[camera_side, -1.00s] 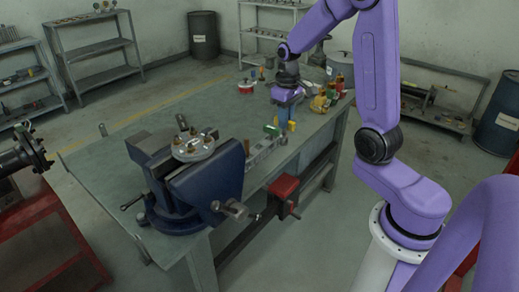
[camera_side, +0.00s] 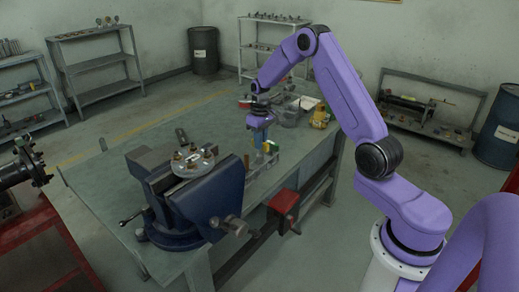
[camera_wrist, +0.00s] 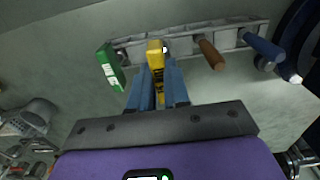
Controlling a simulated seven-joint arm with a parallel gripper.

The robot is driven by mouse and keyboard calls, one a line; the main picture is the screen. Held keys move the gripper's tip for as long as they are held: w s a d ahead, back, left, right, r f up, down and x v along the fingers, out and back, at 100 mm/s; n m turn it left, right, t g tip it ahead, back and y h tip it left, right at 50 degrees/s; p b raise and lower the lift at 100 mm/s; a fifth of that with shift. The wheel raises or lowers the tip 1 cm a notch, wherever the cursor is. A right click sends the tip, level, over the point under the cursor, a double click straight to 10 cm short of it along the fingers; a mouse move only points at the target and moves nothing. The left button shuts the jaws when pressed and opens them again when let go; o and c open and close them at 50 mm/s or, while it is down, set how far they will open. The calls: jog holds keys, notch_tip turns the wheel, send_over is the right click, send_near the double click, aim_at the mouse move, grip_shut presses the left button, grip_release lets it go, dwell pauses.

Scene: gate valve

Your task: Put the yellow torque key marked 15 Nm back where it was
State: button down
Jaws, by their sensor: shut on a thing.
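My gripper (camera_wrist: 155,88) is shut on the yellow torque key (camera_wrist: 155,52), whose far end overlaps the grey key rack (camera_wrist: 232,40) in the wrist view. I cannot tell whether the key touches the rack or hangs above it. Its marking is not readable. In the side view my gripper (camera_side: 260,134) points down over the far part of the rack, and its fingers mostly hide the key. On the rack, a green key (camera_wrist: 110,66) is left of the yellow one; a brown key (camera_wrist: 211,53) and a blue key (camera_wrist: 270,50) are to its right.
A blue vise (camera_side: 205,195) holding a round flange (camera_side: 193,163) stands on the near part of the bench. A yellow object (camera_side: 320,117) and other items stand at the bench's far end. The bench top (camera_side: 120,180) left of the rack is mostly clear.

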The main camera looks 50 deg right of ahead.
jog(key=shift+w+d+f, duration=0.1)
jog(key=shift+w+f, duration=0.15)
jog(key=shift+f, duration=1.65)
jog(key=shift+f, duration=0.1)
jog(key=c, duration=1.1)
grip_release()
notch_tip(320, 180, up, 12)
jog(key=shift+r, duration=0.1)
